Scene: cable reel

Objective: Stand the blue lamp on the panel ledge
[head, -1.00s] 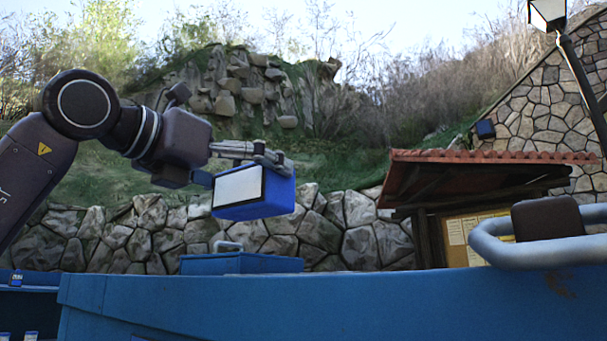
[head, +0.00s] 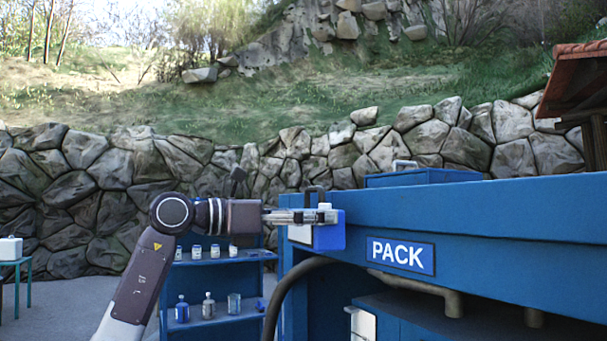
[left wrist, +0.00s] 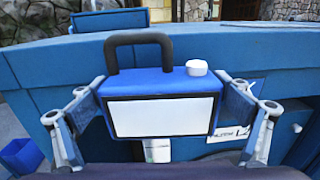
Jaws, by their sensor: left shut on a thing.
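The blue lamp (head: 329,236) is a small box with a white front face, a dark carrying handle and a white knob on top. My left gripper (head: 318,216) is shut on it and holds it upright. In the left wrist view the lamp's white face (left wrist: 162,117) shows between the fingers of my left gripper (left wrist: 165,100). The big blue panel (head: 480,215) bears a PACK sign (head: 400,255). In the head view the lamp overlaps the panel's left end; I cannot tell if they touch. My right gripper is out of view.
A blue shelf rack (head: 215,259) with several jars and bottles stands below my left arm. A dark hose (head: 290,290) curves under the panel. A blue box with a handle (head: 425,177) shows behind the panel's top edge. A white box (head: 10,249) sits on a side table.

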